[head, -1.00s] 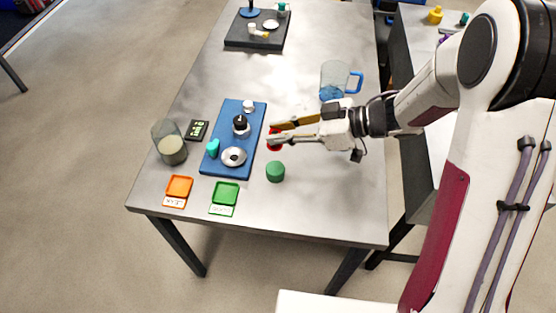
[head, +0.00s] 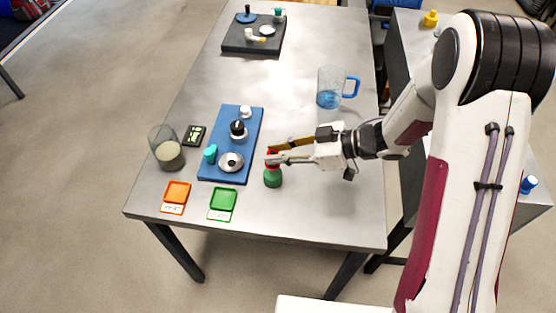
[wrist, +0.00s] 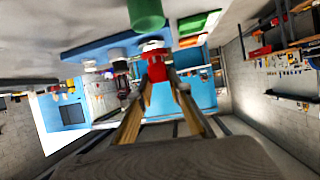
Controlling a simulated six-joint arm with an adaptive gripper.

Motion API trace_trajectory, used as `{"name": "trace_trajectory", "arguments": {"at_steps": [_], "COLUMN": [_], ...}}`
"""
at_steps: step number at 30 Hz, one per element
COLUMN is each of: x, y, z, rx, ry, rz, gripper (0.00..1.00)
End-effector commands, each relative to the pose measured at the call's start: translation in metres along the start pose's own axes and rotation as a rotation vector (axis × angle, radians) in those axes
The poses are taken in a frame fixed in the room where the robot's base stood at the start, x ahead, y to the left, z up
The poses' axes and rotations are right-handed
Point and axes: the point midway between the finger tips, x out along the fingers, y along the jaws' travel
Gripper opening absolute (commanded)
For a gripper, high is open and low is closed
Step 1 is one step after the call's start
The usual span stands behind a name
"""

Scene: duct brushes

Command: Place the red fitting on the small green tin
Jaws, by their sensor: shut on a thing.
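My gripper (head: 272,157) is shut on the red fitting (head: 270,155), and the fingers hide part of it. The fitting also shows between the fingertips in the wrist view (wrist: 157,70). The small green tin (head: 273,179) stands upright on the table, just below the fitting in the head view. In the wrist view, which looks upside down, the tin (wrist: 146,12) is at the top edge, with a gap in the picture between it and the fitting. I cannot tell for sure whether they touch.
A blue board (head: 216,171) with a silver disc, a teal piece and knobs lies left of the tin. Green (head: 223,198) and orange (head: 177,192) trays lie at the front. A beaker (head: 167,148) stands left, a blue-handled jug (head: 330,88) behind. The table's right front is clear.

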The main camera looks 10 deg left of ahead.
Motion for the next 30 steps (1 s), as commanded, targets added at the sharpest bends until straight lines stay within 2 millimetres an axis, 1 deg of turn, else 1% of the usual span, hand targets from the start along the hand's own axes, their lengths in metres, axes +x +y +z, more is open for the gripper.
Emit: {"name": "trace_trajectory", "arguments": {"at_steps": [13,30], "x": [0.015,0.017], "y": [0.000,0.000], "z": [0.030,0.036], "rx": [0.002,0.001], "ry": [0.000,0.000], "rz": [-0.001,-0.001], "gripper": [0.00,0.00]}}
